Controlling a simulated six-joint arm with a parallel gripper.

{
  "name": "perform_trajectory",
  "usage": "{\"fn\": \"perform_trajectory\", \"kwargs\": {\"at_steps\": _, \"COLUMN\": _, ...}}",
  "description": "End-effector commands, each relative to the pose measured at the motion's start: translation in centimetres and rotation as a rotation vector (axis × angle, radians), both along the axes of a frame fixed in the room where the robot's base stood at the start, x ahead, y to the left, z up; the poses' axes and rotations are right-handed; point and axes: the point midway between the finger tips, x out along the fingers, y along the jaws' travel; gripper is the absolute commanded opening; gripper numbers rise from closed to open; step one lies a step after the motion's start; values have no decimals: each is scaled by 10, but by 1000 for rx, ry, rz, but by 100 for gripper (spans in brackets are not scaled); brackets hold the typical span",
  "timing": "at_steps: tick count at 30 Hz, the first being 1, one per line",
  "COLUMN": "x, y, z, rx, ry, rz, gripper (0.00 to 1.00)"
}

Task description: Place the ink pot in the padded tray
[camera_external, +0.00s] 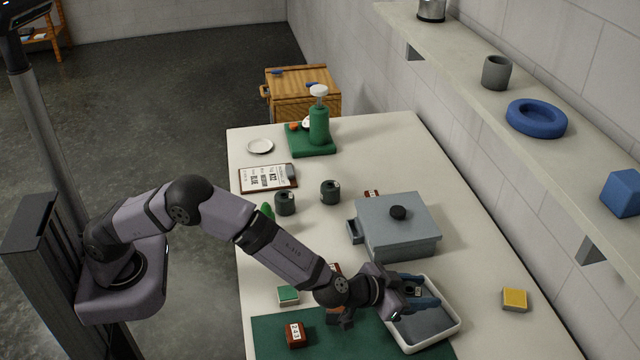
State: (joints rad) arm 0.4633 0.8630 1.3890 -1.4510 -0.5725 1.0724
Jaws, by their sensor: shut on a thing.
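The padded tray (447,299) is white with a grey padded floor and lies at the front right of the table. My gripper (417,290) is over the tray's far half, with its blue fingers shut on a small dark thing with a pale label. This looks like an ink pot, but it is mostly hidden between the fingers. I cannot tell whether it touches the padding. Two dark round pots with pale tags, one at left (284,204) and one at right (330,191), stand upright on the table, left of the grey box.
A grey lidded box (398,240) with a black knob stands just behind the tray. A green mat (265,340) holds a red labelled block (296,334). A green-topped block (288,295), yellow block (514,299), clipboard (267,178) and green pump bottle (319,125) are around. The table's right side is mostly clear.

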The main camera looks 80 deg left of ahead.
Motion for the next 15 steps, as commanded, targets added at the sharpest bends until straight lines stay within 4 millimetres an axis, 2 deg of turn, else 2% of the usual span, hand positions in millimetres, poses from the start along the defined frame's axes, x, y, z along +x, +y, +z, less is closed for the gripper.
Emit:
{"fn": "perform_trajectory", "kwargs": {"at_steps": 4, "x": 0, "y": 0, "z": -6, "rx": 0, "ry": 1, "rz": 1, "gripper": 21}}
{"fn": "perform_trajectory", "kwargs": {"at_steps": 10, "x": 0, "y": 0, "z": -30, "rx": 2, "ry": 2, "rz": 0, "gripper": 21}}
{"fn": "perform_trajectory", "kwargs": {"at_steps": 15, "x": 0, "y": 0, "z": -37, "rx": 0, "ry": 0, "rz": 0, "gripper": 21}}
